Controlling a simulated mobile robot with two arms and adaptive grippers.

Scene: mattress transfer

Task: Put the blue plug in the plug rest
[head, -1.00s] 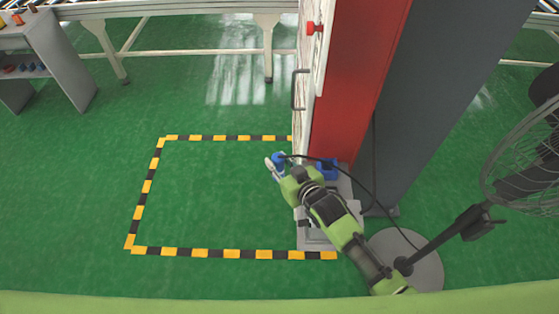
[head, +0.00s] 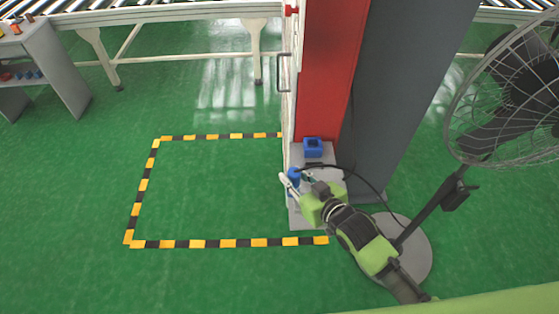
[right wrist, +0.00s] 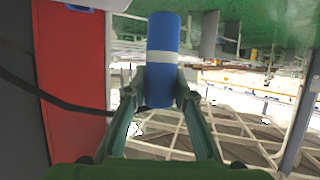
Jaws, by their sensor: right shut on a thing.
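The blue plug (head: 293,177) is in my right gripper (head: 292,183), beside the left edge of the grey base. In the right wrist view the blue plug (right wrist: 162,40) is a blue cylinder with a white band, between the two closed fingers (right wrist: 160,98). A blue block with a dark square opening, which looks like the plug rest (head: 313,148), sits on the grey base at the foot of the red column. My gripper is nearer the camera and slightly left of it, apart from it. My left gripper is not in view.
A black cable (head: 362,182) runs from the plug past the grey column (head: 385,110). A red column (head: 328,75) rises behind the rest. A fan (head: 510,90) stands at the right. The floor inside the yellow-black marking (head: 197,244) is clear.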

